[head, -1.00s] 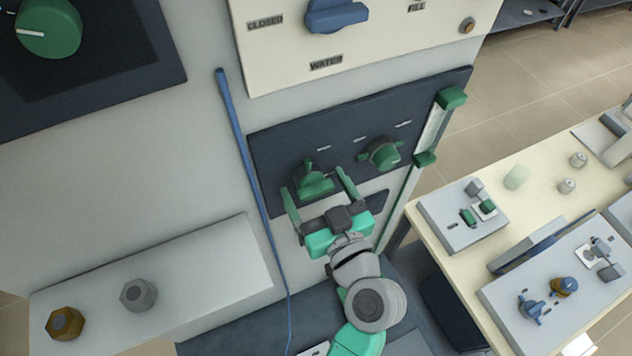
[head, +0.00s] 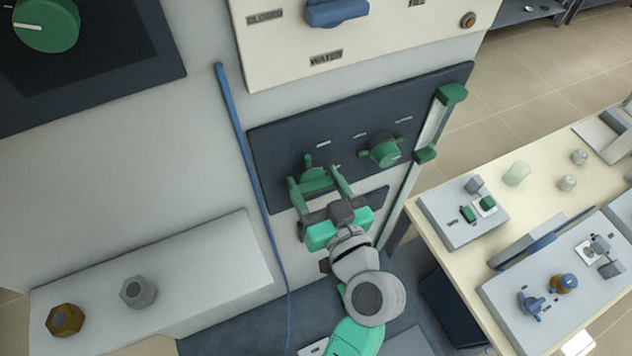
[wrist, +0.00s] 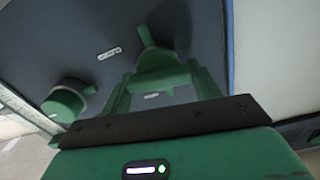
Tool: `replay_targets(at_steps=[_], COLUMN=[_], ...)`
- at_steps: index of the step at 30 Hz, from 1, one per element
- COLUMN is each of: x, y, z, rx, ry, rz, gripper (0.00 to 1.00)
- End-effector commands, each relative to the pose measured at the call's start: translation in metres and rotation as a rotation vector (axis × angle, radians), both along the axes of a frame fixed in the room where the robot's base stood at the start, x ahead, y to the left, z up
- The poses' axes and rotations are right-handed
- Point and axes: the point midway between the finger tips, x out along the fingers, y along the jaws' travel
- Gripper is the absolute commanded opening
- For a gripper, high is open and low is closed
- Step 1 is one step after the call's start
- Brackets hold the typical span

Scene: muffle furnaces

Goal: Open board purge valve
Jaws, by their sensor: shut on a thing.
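Two green valves are mounted on a dark board (head: 268,150) on the wall. The left valve (head: 312,175) has my gripper (head: 319,187) at it, with one finger on each side; the jaws are shut on this valve's knob. In the wrist view the same valve (wrist: 160,62) sits between the fingers of my gripper (wrist: 162,85), with its pointed lever sticking up past them. The right valve (head: 384,150) is free, and it shows at the left in the wrist view (wrist: 66,103). Small labels are by the valves, too small to read.
A green-ended flow tube (head: 432,125) runs along the board's right edge. A blue hose (head: 240,130) hangs at its left. A panel marked WATER (head: 400,40) is above. A grey ledge (head: 200,265) with two hex knobs is lower left; a bench (head: 440,235) with fittings is right.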

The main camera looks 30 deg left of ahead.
Motion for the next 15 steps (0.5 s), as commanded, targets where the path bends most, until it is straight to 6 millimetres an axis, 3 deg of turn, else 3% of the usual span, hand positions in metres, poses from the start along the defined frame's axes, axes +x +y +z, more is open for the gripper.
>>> replay_targets(at_steps=[15], x=[0.0018], y=[-0.0015], z=[0.0006], rx=[0.305], ry=[0.364], rz=[0.001], gripper=[0.39])
